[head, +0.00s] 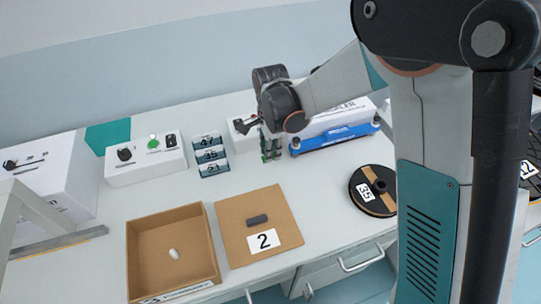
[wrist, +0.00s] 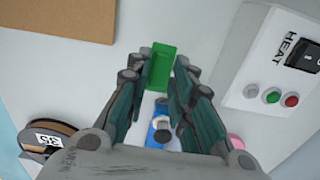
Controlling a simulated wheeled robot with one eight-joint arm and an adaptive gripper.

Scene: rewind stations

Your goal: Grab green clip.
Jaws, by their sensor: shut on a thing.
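The green clip (wrist: 161,66) is a small bright green, tray-like piece between my fingertips in the wrist view. My gripper (wrist: 158,82) is shut on it, with a finger on each side. In the head view my gripper (head: 270,148) points down at the back of the table, left of the blue-and-white machine. Only a little green shows between the fingers there, so the clip is mostly hidden. I cannot tell whether the clip touches the table.
A white box with the label HEAT (wrist: 284,62) stands close to my gripper. The blue-and-white machine (head: 333,138) is to its right. A spool marked 35 (head: 373,190), a brown mat (head: 231,205) and an open cardboard box (head: 134,240) lie nearer the front.

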